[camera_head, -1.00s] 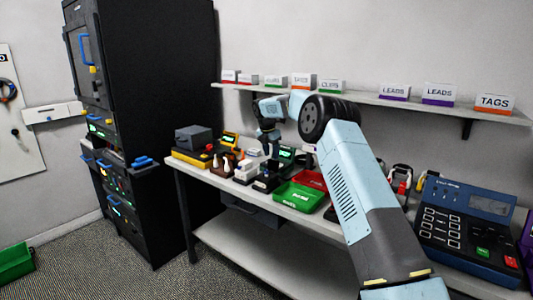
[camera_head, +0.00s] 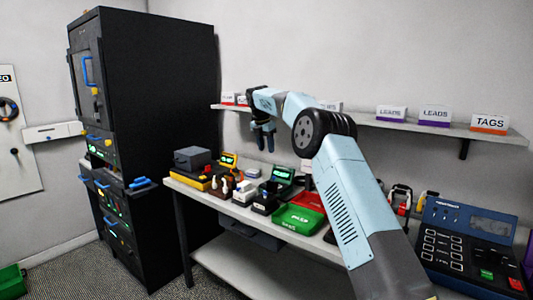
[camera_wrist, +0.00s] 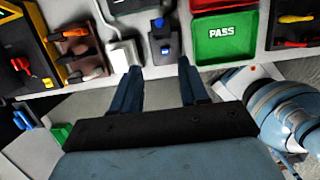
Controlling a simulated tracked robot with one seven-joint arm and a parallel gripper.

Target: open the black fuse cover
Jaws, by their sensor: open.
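My gripper (camera_head: 263,142) hangs over the bench with its fingers pointing down, apart and empty. In the wrist view its two blue fingers (camera_wrist: 159,70) are spread, with nothing between them. A small black unit with a blue part (camera_wrist: 164,40) lies just beyond the fingertips in the wrist view, and looks like the black fuse cover. In the head view the black unit (camera_head: 265,203) stands on the bench, below the gripper and apart from it. I cannot make out its lid edge or hinge.
A white unit (camera_wrist: 122,52) stands left of the black unit, and a green PASS tray (camera_wrist: 226,42) stands right. A red tray (camera_head: 310,199) is behind the green one. A label shelf (camera_head: 365,119) runs along the wall. A tall black cabinet (camera_head: 160,90) stands at left.

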